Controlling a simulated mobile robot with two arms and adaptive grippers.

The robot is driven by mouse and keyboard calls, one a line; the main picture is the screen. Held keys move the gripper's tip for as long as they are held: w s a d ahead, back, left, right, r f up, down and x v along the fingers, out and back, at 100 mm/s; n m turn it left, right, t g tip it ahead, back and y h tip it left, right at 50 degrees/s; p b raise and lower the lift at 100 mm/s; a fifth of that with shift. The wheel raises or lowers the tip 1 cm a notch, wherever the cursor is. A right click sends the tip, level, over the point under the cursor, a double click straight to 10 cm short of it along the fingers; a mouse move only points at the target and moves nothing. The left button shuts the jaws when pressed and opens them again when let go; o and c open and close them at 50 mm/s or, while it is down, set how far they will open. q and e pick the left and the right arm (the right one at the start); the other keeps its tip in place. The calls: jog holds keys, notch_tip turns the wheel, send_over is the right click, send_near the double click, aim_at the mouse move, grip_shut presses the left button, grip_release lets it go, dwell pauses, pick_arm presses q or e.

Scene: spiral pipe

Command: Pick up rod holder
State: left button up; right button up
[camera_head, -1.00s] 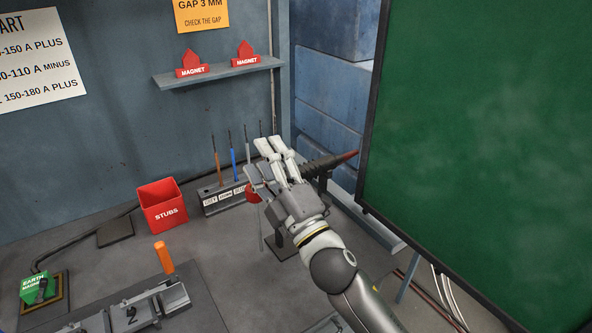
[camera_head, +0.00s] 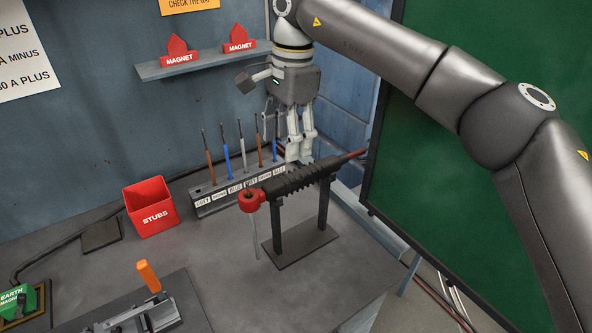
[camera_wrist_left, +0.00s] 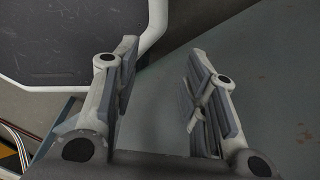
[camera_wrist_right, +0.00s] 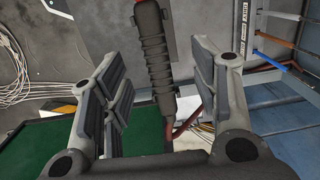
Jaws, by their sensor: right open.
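The rod holder (camera_head: 300,180) has a black ribbed handle and a red head (camera_head: 250,200). It lies across a dark two-post stand (camera_head: 298,243), its red-brown rear end toward the green panel. A thin grey rod (camera_head: 256,238) hangs below the head. My right gripper (camera_head: 300,156) points down just behind the handle in the head view, fingers apart. In the right wrist view the black handle (camera_wrist_right: 153,45) shows between the open fingers, with no clear contact. My left gripper (camera_wrist_left: 158,70) shows only in the left wrist view, open and empty over a grey surface.
A slotted rack (camera_head: 238,190) with several coloured rods stands close behind the holder. A red STUBS bin (camera_head: 151,208) is to its left. A shelf with red magnets (camera_head: 205,60) hangs above. A green panel (camera_head: 480,170) borders the right.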

aim_at(296, 174)
jog(key=shift+w+d+r+h, duration=0.2)
jog(key=shift+w+d, duration=0.1)
jog(key=shift+d, duration=0.1)
jog(key=shift+w+d+r+h, duration=0.2)
jog(key=shift+w+d, duration=0.1)
jog(key=shift+d, duration=0.1)
jog(key=shift+w+d+f, duration=0.2)
jog(key=shift+f, duration=0.05)
jog(key=f, duration=0.3)
jog(key=shift+s+f+p, duration=0.2)
jog(key=shift+s+p, duration=0.15)
jog(key=shift+s, duration=0.05)
jog(key=shift+f, duration=0.4)
jog(key=f, duration=0.1)
jog(key=f+p, duration=0.1)
jog(key=f, duration=0.1)
jog(key=f+p, duration=0.1)
jog(key=shift+s+a+f, duration=0.25)
jog(key=shift+s+f, duration=0.05)
jog(key=shift+f, duration=0.1)
pick_arm(q)
jog(key=r, duration=0.3)
jog(key=shift+w+a, duration=0.15)
jog(key=shift+w, duration=0.15)
pick_arm(e)
jog(key=shift+f, duration=0.4)
jog(key=shift+c, duration=0.5)
jog(key=shift+w+r, duration=0.1)
jog(key=c, duration=1)
